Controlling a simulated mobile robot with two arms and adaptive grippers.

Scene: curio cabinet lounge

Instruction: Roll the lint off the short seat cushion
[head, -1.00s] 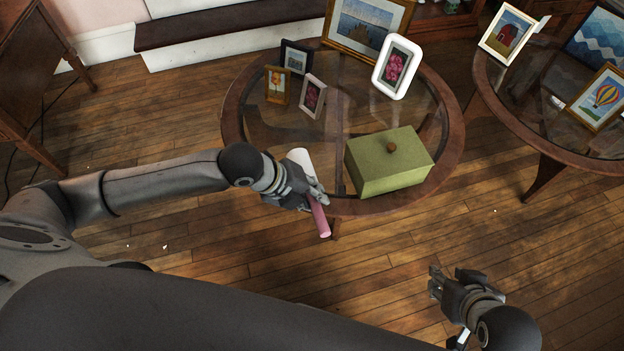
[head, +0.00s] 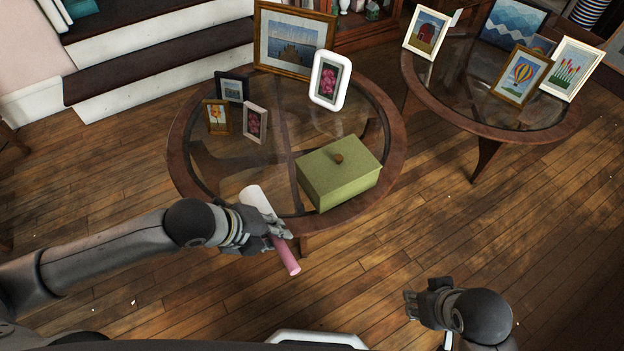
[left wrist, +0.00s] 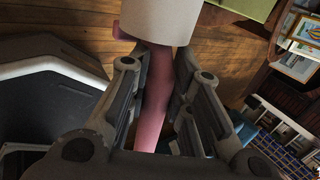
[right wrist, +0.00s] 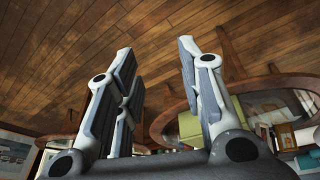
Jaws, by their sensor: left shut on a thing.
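My left gripper (head: 270,236) is shut on the pink handle of a lint roller (head: 288,258). Its white roll (head: 256,200) points up and left, in front of the round table's near rim. In the left wrist view the pink handle (left wrist: 155,100) lies between the fingers, with the pale roll (left wrist: 157,20) beyond. My right gripper (head: 420,305) is over the floor at lower right. In the right wrist view its fingers (right wrist: 160,90) are spread apart with nothing between them. I see no seat cushion that I can identify.
A round glass-topped table (head: 392,165) holds a green box (head: 340,178) and several picture frames. A second round table (head: 560,130) with frames stands at right. Dark-topped white steps (head: 150,90) are at the back left. Wood floor (head: 400,240) lies open between.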

